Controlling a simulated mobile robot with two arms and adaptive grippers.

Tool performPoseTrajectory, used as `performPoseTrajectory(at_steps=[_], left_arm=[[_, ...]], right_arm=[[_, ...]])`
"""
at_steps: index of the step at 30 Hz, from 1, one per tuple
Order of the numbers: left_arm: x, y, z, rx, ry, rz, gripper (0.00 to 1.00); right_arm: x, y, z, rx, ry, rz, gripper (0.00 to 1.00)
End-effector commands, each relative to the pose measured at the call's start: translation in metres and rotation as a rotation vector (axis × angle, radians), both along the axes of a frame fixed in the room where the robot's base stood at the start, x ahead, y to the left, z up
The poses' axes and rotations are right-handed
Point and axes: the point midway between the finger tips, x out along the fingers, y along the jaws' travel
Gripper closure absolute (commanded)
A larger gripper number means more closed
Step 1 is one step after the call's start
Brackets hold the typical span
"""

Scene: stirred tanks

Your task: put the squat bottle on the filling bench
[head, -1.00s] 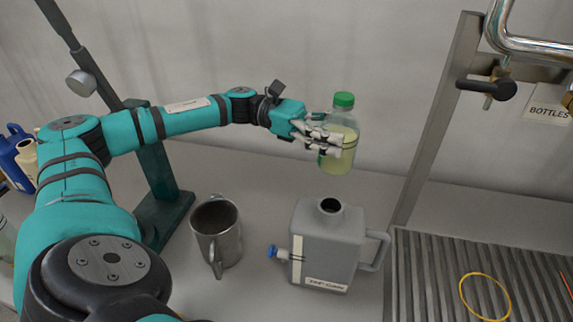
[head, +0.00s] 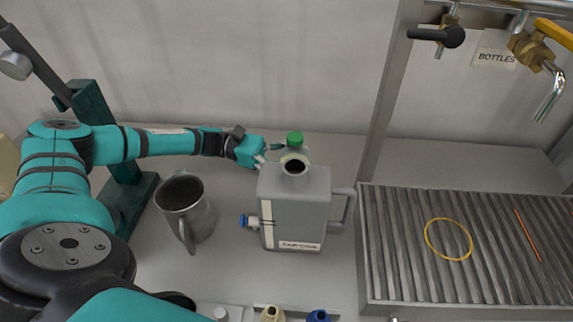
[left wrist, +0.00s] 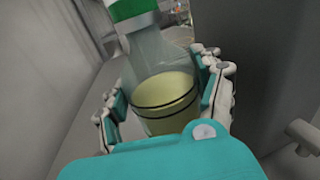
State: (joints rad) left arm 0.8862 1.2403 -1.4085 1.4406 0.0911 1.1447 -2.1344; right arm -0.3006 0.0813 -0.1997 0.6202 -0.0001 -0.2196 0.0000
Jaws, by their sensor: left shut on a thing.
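The squat bottle is clear with a green cap (head: 295,138) and pale yellow liquid. In the head view its lower part is hidden behind the grey canister (head: 283,215). My left gripper (head: 280,153) is shut around it, its fingers mostly hidden there. In the left wrist view the bottle (left wrist: 160,95) stands slightly tilted in the picture between the two fingers (left wrist: 162,88). Whether its base touches the surface cannot be seen. A ribbed metal bench top (head: 385,250) lies to the right, under the taps; I take it for the filling bench. My right gripper is out of view.
A metal mug (head: 188,215) stands left of the canister. A yellow ring (head: 448,239) and a thin orange stick (head: 527,234) lie on the ribbed top. A metal post (head: 385,90), taps (head: 530,50) and a "BOTTLES" sign (head: 496,57) are behind. Capped containers show at the bottom edge.

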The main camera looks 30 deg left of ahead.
Motion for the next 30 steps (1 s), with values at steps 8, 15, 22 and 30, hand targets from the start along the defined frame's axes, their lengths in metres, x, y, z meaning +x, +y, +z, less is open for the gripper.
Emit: performPoseTrajectory(at_steps=[8, 15, 22, 30], left_arm=[[0.000, -0.001, -0.033, -0.002, 0.000, 0.000, 0.77], [0.000, 0.000, -0.041, -0.002, -0.003, 0.000, 0.77], [0.000, 0.000, -0.045, -0.002, -0.001, 0.001, 0.77], [0.000, 0.000, -0.044, 0.000, -0.001, 0.001, 0.08]], right_arm=[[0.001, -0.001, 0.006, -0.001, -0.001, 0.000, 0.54], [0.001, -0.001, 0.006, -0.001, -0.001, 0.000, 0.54], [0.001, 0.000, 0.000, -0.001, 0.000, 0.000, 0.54], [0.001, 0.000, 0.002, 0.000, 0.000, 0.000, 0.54]])
